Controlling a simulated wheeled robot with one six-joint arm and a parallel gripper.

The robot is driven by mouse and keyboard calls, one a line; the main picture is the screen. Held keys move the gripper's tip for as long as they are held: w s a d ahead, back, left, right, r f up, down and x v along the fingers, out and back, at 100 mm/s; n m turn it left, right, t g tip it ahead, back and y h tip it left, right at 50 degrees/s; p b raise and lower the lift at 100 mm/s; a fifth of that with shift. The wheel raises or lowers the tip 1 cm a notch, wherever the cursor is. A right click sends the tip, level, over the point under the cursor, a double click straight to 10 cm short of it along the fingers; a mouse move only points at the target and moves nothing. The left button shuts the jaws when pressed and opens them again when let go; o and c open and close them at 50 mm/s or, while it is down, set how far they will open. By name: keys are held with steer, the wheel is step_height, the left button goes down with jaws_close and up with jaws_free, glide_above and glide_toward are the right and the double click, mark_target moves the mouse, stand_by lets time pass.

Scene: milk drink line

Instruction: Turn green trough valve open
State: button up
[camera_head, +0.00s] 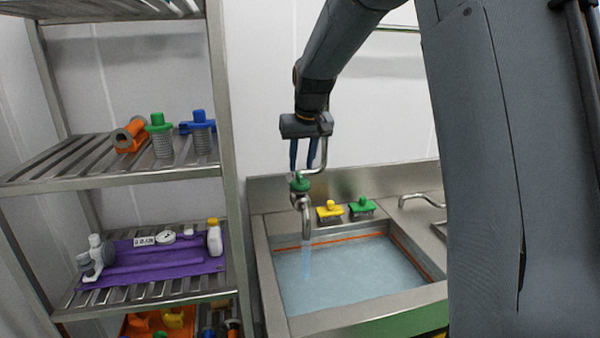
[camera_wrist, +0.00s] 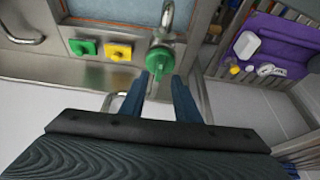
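The green trough valve (camera_head: 300,183) is a round green knob on the metal tap, at the back left edge of the trough. It also shows in the wrist view (camera_wrist: 160,60), with its handle pointing toward my fingers. My gripper (camera_head: 303,168) points down just above the valve. In the wrist view my gripper (camera_wrist: 160,80) has its two blue fingers apart, with the handle's end between the tips in the picture. I cannot tell whether they touch it. A pale blue stream runs from the curved spout (camera_head: 306,222) into the trough (camera_head: 262,275), which holds water.
A yellow block-shaped item (camera_head: 329,210) and a green one (camera_head: 361,207) sit on the back ledge right of the tap. Another metal spout (camera_head: 415,199) is farther right. A metal rack (camera_head: 130,176) with bottles, a purple mat (camera_head: 150,272) and fittings stands at left.

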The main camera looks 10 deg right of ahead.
steer(key=shift+b+v, duration=0.35)
steer(key=shift+v, duration=1.45)
steer(key=shift+s, duration=0.1)
